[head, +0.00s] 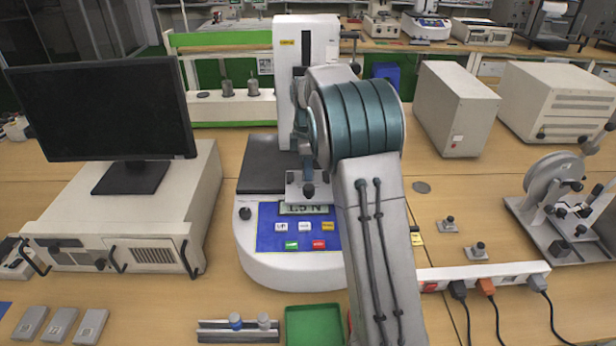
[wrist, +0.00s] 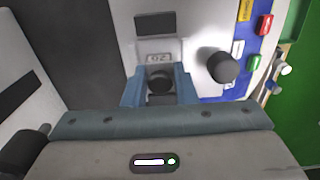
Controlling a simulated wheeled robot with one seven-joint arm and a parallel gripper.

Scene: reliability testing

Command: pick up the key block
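Several small grey blocks, each with a square key on top, lie at the table's front left; one key block (head: 62,325) is in the middle. My gripper (head: 303,150) is over the white testing machine (head: 285,270), away from those blocks. In the wrist view my two blue fingers (wrist: 160,80) stand apart. A black round part (wrist: 160,84) and a light grey piece with a small label (wrist: 158,57) show between and beyond them. I cannot tell whether the fingers touch that piece or whether it is also a key block. My arm hides part of the machine.
A monitor (head: 105,105) on a white case (head: 125,220) stands left. A green tray (head: 315,325) and a rail with small cylinders (head: 238,330) lie in front. A power strip (head: 480,277) with cables is at right. The machine's black knob (wrist: 222,67) is close beside the fingers.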

